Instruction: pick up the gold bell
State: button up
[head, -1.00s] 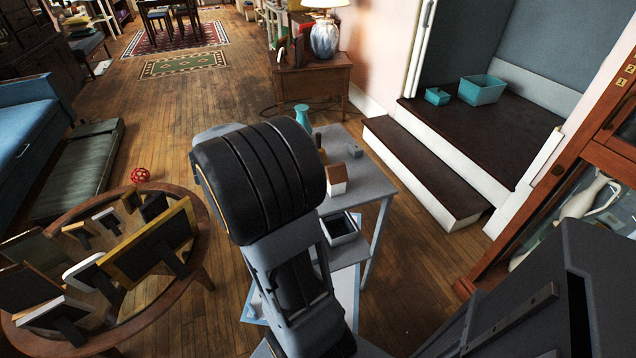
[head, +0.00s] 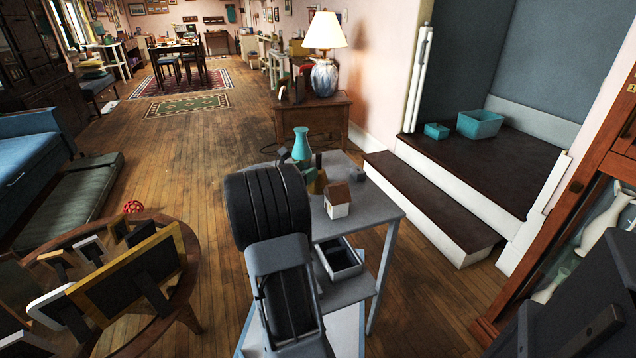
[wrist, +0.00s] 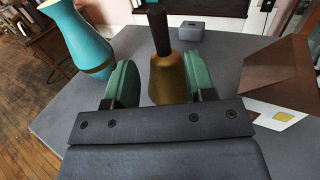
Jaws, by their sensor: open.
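The gold bell (wrist: 167,78) has a dark upright handle and stands on the grey table (wrist: 222,60) in the wrist view. My gripper (wrist: 158,82) has its two green fingers apart, and the bell shows between and just beyond them, not gripped. In the head view the bell (head: 318,184) is partly hidden behind my arm. A teal vase (wrist: 78,35) stands to the left of the bell. A small house with a brown roof (wrist: 285,75) stands to the right.
A small grey box (wrist: 192,30) sits behind the bell. The round table with picture frames (head: 183,236) is at the left. A side table with a lamp (head: 312,112) stands beyond the grey table. Open wood floor lies between.

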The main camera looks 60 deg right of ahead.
aim_at(318, 163)
jog(key=shift+s+d+r+b, duration=0.1)
jog(key=shift+s+d+b, duration=0.15)
jog(key=shift+d, duration=0.7)
jog(key=shift+s+d+b, duration=0.2)
jog(key=shift+d+b, duration=0.05)
jog(key=shift+d, duration=0.65)
jog(key=shift+s+d+r+b, duration=0.1)
jog(key=shift+s+d+b, duration=0.15)
jog(key=shift+d, duration=0.7)
jog(key=shift+c, duration=0.3)
grip_shut()
